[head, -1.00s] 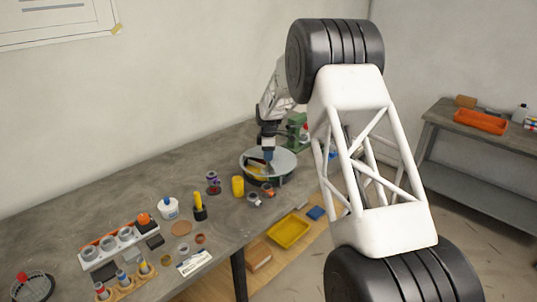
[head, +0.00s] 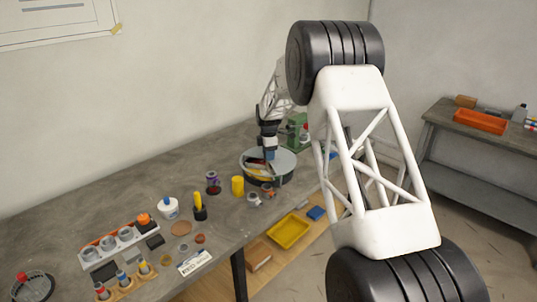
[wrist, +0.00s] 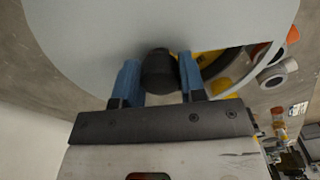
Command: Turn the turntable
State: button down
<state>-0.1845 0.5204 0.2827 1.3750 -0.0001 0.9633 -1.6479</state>
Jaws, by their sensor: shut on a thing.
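The turntable (head: 287,160) is a round drum with a pale grey disc on top, near the far end of the workbench. A wedge-shaped opening in the disc shows yellow, red and dark things inside. In the wrist view the disc (wrist: 85,40) fills the upper part, with the opening at its right and yellow inside. My gripper (wrist: 160,75) has its two blue fingers on either side of a dark round knob (wrist: 159,72) and is shut on it. In the head view my gripper (head: 269,154) points down at the disc; the knob is hidden there.
A yellow cylinder (head: 237,186) and several small round parts stand close in front of the turntable. A green machine (head: 297,130) stands behind it. A yellow tray (head: 289,231) lies below the bench edge. The bench between the turntable and wall is mostly bare.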

jog(key=c, duration=0.7)
grip_release()
jog(key=shift+r, duration=0.1)
jog(key=shift+r, duration=3.85)
